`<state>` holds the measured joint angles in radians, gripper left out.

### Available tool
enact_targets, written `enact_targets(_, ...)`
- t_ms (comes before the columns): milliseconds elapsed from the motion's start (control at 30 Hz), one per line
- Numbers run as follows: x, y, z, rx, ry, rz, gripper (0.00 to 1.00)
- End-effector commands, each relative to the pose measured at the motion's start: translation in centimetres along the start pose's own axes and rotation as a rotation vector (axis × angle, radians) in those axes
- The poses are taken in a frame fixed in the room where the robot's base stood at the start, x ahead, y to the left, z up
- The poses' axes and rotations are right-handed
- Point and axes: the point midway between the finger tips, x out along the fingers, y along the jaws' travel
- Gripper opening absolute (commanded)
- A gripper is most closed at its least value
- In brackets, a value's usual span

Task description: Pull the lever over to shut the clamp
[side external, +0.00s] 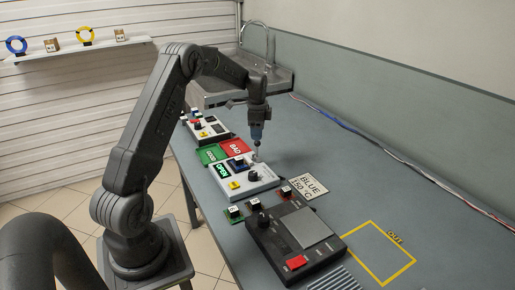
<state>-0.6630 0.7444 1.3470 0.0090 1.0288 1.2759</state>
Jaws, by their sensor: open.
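The light grey clamp unit (262,183) stands on the bench in the middle of the view. A green sign (222,171) reading OPEN is on its left side. A black part and a yellow button (234,185) are on its top. My gripper (257,144) points down over the far right part of this unit, open. A small pale piece (255,156) just below the fingertips may be the lever's end; the lever is too small to make out fully. I cannot tell whether the fingers touch it or stand around it.
Green and red BAD trays (235,147) lie behind the unit, with another panel (205,130) beyond. A dark device (295,240) with a red button stands in front. The right bench is mostly clear.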

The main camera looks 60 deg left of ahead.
Motion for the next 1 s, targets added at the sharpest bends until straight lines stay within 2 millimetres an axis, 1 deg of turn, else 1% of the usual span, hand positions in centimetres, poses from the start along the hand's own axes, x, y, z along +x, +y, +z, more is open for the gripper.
enact_targets(33,1.2,0.0,0.0,-0.001,-0.001,0.004,0.52)
enact_targets(200,4.4,0.0,0.0,-0.002,-0.001,0.002,0.52)
enact_targets(300,5.8,0.0,0.0,-0.002,-0.001,0.000,0.52)
enact_targets(400,6.8,0.0,0.0,-0.002,0.000,0.000,0.52)
enact_targets(567,7.4,0.0,0.0,-0.002,0.000,-0.003,0.52)
enact_targets(800,7.5,0.0,0.0,-0.002,0.000,-0.003,0.52)
enact_targets(867,7.5,0.0,0.0,-0.002,0.000,-0.003,0.47)
enact_targets(1000,7.5,0.0,0.0,-0.002,0.000,-0.003,0.34)
